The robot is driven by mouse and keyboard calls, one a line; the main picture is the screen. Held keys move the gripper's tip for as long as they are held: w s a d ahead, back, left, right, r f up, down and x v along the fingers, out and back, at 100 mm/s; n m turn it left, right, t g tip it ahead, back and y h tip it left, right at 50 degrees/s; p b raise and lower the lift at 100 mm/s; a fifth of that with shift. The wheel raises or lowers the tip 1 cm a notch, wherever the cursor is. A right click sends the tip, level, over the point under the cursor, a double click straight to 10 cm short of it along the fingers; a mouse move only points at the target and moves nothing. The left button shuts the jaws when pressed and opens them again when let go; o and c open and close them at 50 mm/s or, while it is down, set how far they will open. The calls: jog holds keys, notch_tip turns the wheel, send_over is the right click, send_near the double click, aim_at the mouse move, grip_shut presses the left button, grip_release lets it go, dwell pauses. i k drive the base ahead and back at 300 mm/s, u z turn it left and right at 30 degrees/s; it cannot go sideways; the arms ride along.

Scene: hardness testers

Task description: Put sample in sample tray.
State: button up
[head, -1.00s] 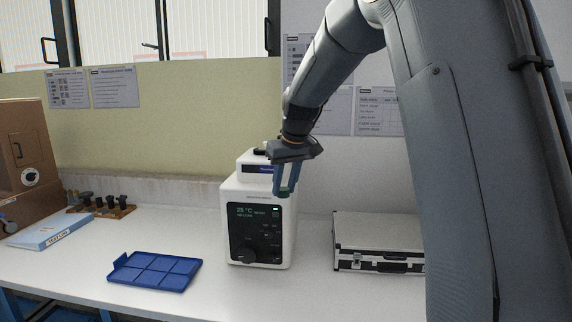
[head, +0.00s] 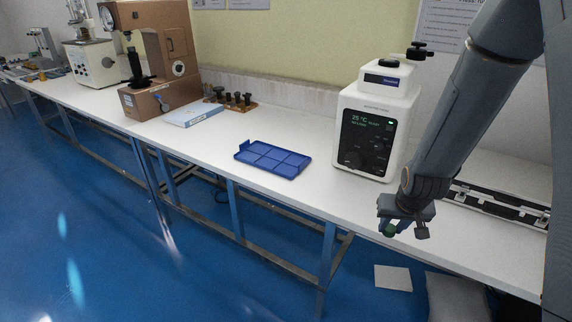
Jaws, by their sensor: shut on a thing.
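The sample tray (head: 272,160) is a blue, shallow, divided tray lying flat on the white bench, left of the white instrument. Its compartments look empty. My gripper (head: 393,229) is at the front edge of the bench, to the right of the tray and well apart from it.
A white instrument (head: 372,130) with a dark display stands right of the tray. A silver-edged case (head: 500,207) lies behind my arm. A blue book (head: 194,115), a wooden rack (head: 232,102) and a brown tester (head: 165,60) stand left. Bench (head: 215,146) around the tray is clear.

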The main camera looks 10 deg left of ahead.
aim_at(277, 155)
jog(key=z, duration=0.05)
jog(key=k, duration=0.35)
jog(key=u, duration=1.15)
jog(key=i, duration=1.5)
jog(key=z, duration=0.65)
